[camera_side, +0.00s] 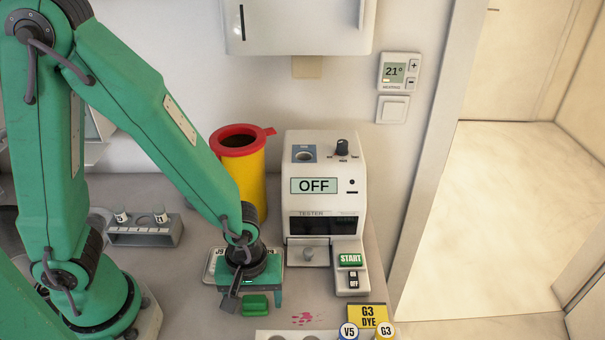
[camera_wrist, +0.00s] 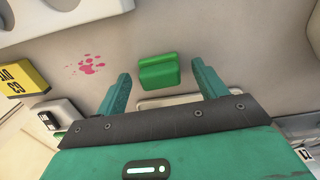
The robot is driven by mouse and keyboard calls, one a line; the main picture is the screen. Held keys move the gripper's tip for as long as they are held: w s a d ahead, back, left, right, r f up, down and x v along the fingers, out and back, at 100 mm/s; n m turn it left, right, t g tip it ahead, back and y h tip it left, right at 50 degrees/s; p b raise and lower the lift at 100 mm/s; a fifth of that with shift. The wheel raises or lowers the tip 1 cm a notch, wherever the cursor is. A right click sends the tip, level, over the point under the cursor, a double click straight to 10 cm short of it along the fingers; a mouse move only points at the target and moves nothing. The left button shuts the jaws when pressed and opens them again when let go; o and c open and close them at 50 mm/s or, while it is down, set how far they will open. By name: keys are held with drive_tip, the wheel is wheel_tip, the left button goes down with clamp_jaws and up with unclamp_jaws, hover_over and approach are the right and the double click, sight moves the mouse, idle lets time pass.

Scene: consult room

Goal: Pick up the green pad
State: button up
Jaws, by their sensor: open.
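The green pad (camera_side: 255,304) is a small bright green block lying on the counter. In the side view it is just in front of my gripper (camera_side: 253,300), close to the fingertips. In the wrist view the pad (camera_wrist: 159,71) lies beyond and roughly between the two fingertips of my gripper (camera_wrist: 160,80). My gripper is open and empty, with a finger on either side of the pad's line. I cannot tell the exact height of the fingers above the counter.
A white tester (camera_side: 325,185) stands right of my gripper, with a yellow bin (camera_side: 250,180) behind. A grey rack (camera_side: 150,236) is at left. A pink stain (camera_side: 306,318), a yellow G3 dye card (camera_side: 368,315) and a white holder with vials (camera_side: 300,336) are near the front.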

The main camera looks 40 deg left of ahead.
drive_tip(key=shift+f, duration=0.35)
idle(0.3)
drive_tip(key=c, duration=1.1)
